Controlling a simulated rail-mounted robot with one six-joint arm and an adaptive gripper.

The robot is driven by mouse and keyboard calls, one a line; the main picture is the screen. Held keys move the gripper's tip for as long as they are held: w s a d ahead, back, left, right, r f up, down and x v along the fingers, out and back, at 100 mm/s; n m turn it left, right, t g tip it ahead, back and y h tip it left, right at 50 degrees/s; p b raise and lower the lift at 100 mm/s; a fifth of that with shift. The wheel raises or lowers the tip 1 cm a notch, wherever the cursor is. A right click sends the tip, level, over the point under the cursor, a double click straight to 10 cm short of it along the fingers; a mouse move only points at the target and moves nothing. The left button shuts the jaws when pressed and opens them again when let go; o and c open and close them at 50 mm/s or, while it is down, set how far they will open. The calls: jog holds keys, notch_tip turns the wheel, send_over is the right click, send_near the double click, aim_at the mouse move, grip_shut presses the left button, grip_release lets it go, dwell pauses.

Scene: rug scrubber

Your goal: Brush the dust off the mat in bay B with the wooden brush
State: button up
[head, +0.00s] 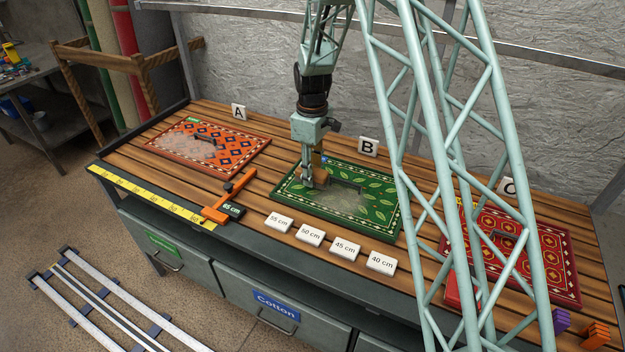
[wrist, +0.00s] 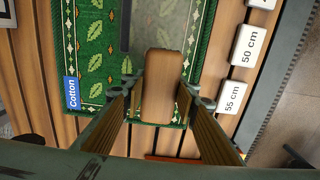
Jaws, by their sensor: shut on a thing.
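The green leaf-patterned mat (head: 378,211) lies in bay B, behind the row of size cards. A grey dusty patch (head: 338,199) shows on its middle and front part. My gripper (head: 314,183) is over the left end of this mat, pointing down. It is shut on the wooden brush (head: 321,177), a brown block. In the wrist view the brush (wrist: 161,85) sits between the two fingers, over the mat (wrist: 95,45) near one end. Its bristles are hidden, so I cannot tell whether it touches the mat. A blue "Cotton" tag (wrist: 72,91) lies on the mat's corner.
An orange mat (head: 245,150) lies in bay A and a red mat (head: 560,265) in bay C. An orange T-shaped gauge (head: 232,196) and a yellow ruler (head: 140,195) lie at front left. Cards (head: 345,248) line the front. Bay signs (head: 368,146) stand behind.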

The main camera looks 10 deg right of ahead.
jog(key=shift+r+p, duration=0.55)
jog(key=shift+r, duration=1.1)
jog(key=shift+s+d+r+p, duration=0.1)
jog(key=shift+s+p, duration=0.05)
jog(key=shift+p, duration=0.15)
